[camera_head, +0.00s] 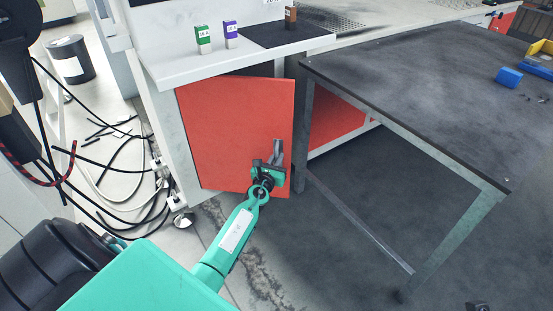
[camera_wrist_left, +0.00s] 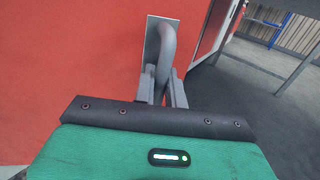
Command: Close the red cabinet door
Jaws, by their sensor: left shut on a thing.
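The red cabinet door (camera_head: 235,130) hangs under the white counter, left of the dark table. Its grey handle (camera_head: 278,150) is near the door's right edge. My left gripper (camera_head: 272,163) is at the handle, its arm coming from the lower left. In the left wrist view, the curved grey handle (camera_wrist_left: 167,45) on its plate runs down between the two fingers (camera_wrist_left: 163,88), which are shut on it. The red door (camera_wrist_left: 70,60) fills the left of that view. I cannot tell exactly how far ajar the door is. My right gripper is not in view.
A dark-topped table (camera_head: 420,90) with metal legs stands close to the door's right edge. Small green (camera_head: 203,38) and purple (camera_head: 230,33) boxes stand on the white counter (camera_head: 190,68). Loose cables (camera_head: 115,165) and a dark drum (camera_head: 70,58) are on the left floor.

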